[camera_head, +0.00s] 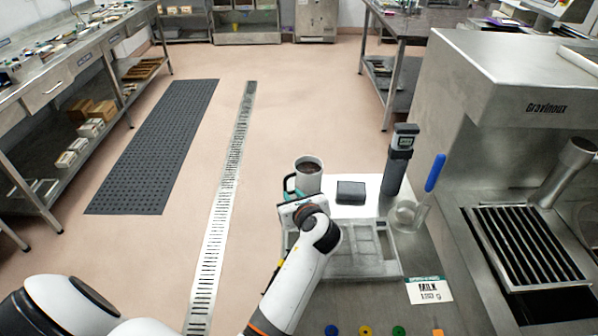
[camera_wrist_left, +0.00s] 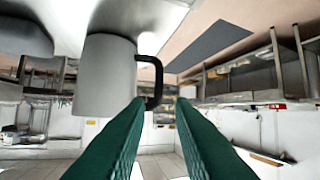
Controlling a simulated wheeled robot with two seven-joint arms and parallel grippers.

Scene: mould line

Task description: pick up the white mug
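The white mug (camera_head: 308,179) stands upright at the far left of the white surface and holds something dark brown. Its dark handle (camera_head: 288,184) points left in the head view. In the left wrist view the mug (camera_wrist_left: 105,80) looks grey-white and hangs upside down, its black handle (camera_wrist_left: 156,78) facing the fingers. My left gripper (camera_wrist_left: 160,102) has green fingers that are apart, with the handle just ahead of the tips, nearer the left finger. I cannot tell whether they touch. In the head view my left gripper (camera_head: 290,197) is just in front of the mug, partly hidden by my wrist. My right gripper is out of view.
A black box (camera_head: 351,191) lies right of the mug. Behind it stands a dark upright device (camera_head: 399,160). A clear jug (camera_head: 407,215) with a blue-handled tool (camera_head: 435,173) is further right. A grey mould tray (camera_head: 362,250) and a MILK card (camera_head: 429,290) are nearer.

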